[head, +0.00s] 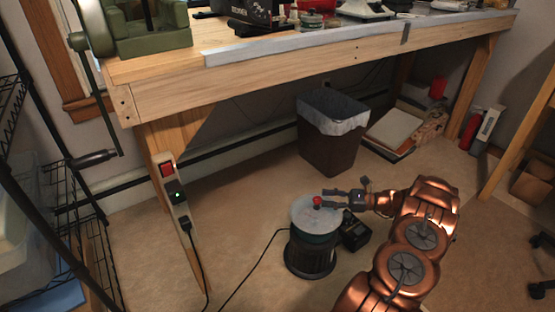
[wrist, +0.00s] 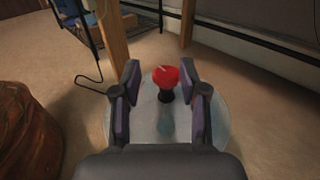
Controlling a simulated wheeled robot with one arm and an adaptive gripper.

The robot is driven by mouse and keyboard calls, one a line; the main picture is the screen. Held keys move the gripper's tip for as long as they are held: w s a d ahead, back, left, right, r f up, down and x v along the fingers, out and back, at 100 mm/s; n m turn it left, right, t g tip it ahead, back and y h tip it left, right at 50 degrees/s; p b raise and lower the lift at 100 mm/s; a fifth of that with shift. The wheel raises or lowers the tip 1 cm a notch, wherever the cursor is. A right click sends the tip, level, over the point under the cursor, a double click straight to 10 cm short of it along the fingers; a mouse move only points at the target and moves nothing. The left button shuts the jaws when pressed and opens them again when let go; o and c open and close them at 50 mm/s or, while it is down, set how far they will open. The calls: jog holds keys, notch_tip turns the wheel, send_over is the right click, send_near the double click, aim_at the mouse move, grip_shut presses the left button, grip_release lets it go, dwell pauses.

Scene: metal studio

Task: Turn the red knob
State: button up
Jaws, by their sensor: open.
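The red knob (head: 317,201) stands upright on a pale round disc (head: 308,217), which tops a dark cylindrical stand on the floor. In the wrist view the red knob (wrist: 165,77) has a black stem and sits between my fingertips, slightly beyond them. My gripper (head: 333,198) reaches in from the right at the height of the knob. In the wrist view my gripper (wrist: 161,88) is open, with a finger on each side of the knob and a gap visible on both sides. The lower part of the disc is hidden behind my gripper in that view.
A wooden workbench (head: 300,72) stands behind, with a power strip (head: 172,190) on its front leg. A dark waste bin (head: 331,140) stands behind the stand. A black box (head: 355,232) is right beside the stand. A cable crosses the floor at left.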

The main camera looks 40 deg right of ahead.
jog(key=w+a+r+n+g+p, duration=0.2)
jog(key=a+r+n+g+p, duration=0.6)
jog(key=a+r, duration=1.2)
jog(key=shift+w+a+r+g+h+p, duration=0.25)
jog(key=shift+r+g+p, duration=0.55)
jog(key=shift+r+p, duration=1.1)
jog(key=shift+s+d+f, duration=0.1)
jog(key=shift+f, duration=0.05)
